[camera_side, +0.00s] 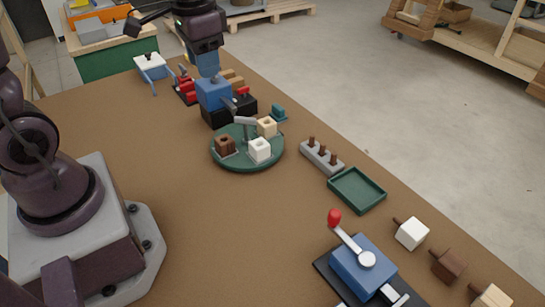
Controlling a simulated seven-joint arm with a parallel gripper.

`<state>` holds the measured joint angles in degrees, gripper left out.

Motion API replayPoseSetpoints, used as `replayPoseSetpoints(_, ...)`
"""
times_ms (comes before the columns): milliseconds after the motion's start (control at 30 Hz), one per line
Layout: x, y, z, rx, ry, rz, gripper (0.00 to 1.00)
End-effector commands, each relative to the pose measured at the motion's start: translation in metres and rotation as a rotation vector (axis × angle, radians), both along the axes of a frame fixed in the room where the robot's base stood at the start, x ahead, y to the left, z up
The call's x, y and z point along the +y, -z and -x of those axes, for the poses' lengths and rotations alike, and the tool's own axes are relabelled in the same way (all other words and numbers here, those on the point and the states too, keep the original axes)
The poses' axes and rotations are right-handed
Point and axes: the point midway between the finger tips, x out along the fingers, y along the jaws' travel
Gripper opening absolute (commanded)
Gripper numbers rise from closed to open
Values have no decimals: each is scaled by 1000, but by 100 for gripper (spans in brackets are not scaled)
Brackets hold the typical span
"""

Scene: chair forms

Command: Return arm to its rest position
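My gripper end (205,48) is at the top centre, above and in front of a blue machine (213,96) on a black base. Its fingertips cannot be made out against the blue parts below it, so I cannot tell whether it is open or holds anything. A green round table (232,162) stands in the middle, away from the gripper. It carries a brown block (225,145), a white block (260,151) and a beige block (267,127), with a grey handle part among them.
A blue lever device (362,267) with a red knob stands front right, near white, brown and beige blocks with pegs. Red clamps (188,85) sit behind. The table's middle left is clear.

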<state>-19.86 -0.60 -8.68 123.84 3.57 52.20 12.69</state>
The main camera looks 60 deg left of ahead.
Motion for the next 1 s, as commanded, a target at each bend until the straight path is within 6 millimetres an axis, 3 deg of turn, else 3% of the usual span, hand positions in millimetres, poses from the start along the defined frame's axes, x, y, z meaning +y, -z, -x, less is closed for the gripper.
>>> replayPoseSetpoints(200,-35,-37,57,-181,-132,14,38)
replayPoseSetpoints(400,-55,-55,92,-329,-110,62,38)
replayPoseSetpoints(633,-66,-72,101,-426,-52,82,38)
replayPoseSetpoints(1000,-67,-72,100,-424,-44,82,38)
